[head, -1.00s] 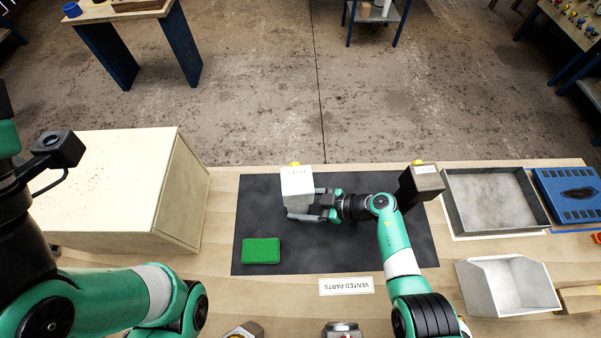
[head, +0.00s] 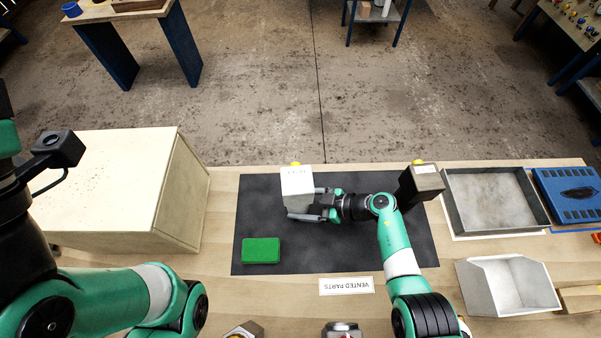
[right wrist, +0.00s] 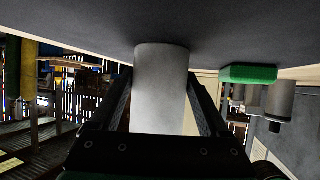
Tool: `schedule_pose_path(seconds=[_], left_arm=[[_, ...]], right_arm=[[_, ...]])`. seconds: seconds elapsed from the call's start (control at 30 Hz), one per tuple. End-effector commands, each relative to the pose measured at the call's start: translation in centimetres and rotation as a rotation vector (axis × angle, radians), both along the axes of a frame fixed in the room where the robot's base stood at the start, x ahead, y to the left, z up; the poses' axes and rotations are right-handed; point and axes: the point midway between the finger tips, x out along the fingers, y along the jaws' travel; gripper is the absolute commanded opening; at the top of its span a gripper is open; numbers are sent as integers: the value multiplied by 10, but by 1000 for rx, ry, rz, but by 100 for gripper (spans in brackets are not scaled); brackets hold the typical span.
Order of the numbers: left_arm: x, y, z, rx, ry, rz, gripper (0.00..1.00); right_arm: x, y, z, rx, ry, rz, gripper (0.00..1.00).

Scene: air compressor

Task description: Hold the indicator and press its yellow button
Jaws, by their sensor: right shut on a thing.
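The indicator is a pale box with a label on its top and a yellow button (head: 295,164) at its far edge. The indicator (head: 297,184) is over the far left part of the black mat (head: 340,257). My right gripper (head: 310,204) comes from the right and is shut on its lower part. In the right wrist view the pale body (right wrist: 162,85) stands between the two fingers, against the dark mat. My left arm shows at the left, but its gripper is outside the picture.
A green block (head: 261,251) lies near the mat's front left. A dark labelled box (head: 426,179) with a yellow top stands at the far right. A large beige box (head: 110,185) stands left; a metal tray (head: 495,199) and white bin (head: 507,287) stand right.

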Motion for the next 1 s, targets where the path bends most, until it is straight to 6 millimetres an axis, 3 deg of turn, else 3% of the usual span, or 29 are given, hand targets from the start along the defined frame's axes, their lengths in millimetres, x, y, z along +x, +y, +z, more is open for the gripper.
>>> schedule_pose_path(seconds=[0.4,0.43,0.53,0.83,1.0], left_arm=[[0,0,0,0,0,0,0],[0,0,0,0,0,0,0],[0,0,0,0,0,0,0],[0,0,3,0,0,0,0],[0,0,18,0,0,0,0]], right_arm=[[0,0,-1,-1,1,0,35],[0,0,-1,-1,1,0,81],[0,0,-1,-1,1,0,99],[0,-2,2,0,0,-1,100],[-5,-19,15,-1,0,-3,100]])
